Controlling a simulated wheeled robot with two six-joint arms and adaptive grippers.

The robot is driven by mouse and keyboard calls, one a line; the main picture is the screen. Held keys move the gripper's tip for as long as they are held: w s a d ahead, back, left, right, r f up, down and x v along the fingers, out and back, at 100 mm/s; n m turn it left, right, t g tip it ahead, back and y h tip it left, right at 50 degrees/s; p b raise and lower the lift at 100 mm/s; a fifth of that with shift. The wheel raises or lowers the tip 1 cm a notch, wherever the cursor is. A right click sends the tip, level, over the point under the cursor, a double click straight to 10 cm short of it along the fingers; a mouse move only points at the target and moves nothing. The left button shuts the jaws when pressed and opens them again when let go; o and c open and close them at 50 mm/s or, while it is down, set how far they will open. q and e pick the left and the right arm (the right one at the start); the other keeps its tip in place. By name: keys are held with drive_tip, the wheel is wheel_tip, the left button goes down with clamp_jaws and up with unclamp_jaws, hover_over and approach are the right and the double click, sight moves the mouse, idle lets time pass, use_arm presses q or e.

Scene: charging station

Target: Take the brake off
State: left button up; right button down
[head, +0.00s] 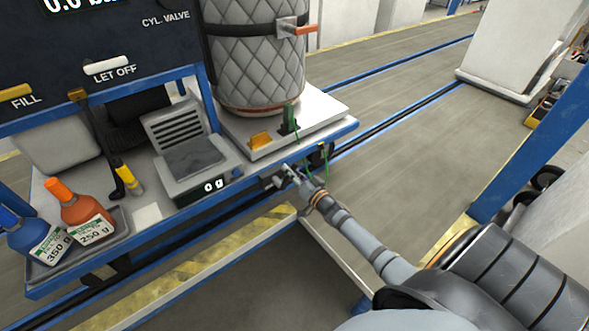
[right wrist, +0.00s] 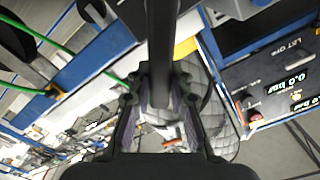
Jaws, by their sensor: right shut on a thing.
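My right gripper (head: 289,173) reaches the blue front rail of the station (head: 341,137), just below the corner under the quilted cylinder. In the right wrist view, my right gripper (right wrist: 160,98) is shut on a dark bar (right wrist: 163,45), which I take to be the brake lever. The bar runs from the top of the picture down between the two fingers. In the head view the bar is mostly hidden by the gripper and small dark fittings at the rail. My left gripper is not in view.
The station carries a quilted cylinder (head: 254,60), a scale (head: 189,158) reading 0 g, and orange (head: 80,207) and blue (head: 27,236) bottles on a tray. A green line (head: 296,116) hangs near the gripper. A blue post (head: 535,145) stands at right. Blue-edged floor tracks run behind.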

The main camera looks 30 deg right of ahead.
sight(283, 184)
drive_tip(key=a+n, duration=0.1)
drive_tip(key=a+r+n+p, duration=0.1)
drive_tip(key=n, duration=0.1)
drive_tip(key=shift+s+n, duration=0.1)
drive_tip(key=shift+n, duration=0.2)
drive_tip(key=shift+s+a+n+p, duration=0.15)
drive_tip(key=shift+a+n, duration=0.3)
drive_tip(key=shift+n, duration=0.4)
drive_tip(key=shift+w+a+n+p, duration=0.15)
drive_tip(key=shift+a+n, duration=0.3)
drive_tip(key=shift+n, duration=0.4)
drive_tip(key=shift+s, duration=0.1)
drive_tip(key=c, duration=1.2)
unclamp_jaws()
drive_tip(key=shift+a, duration=0.1)
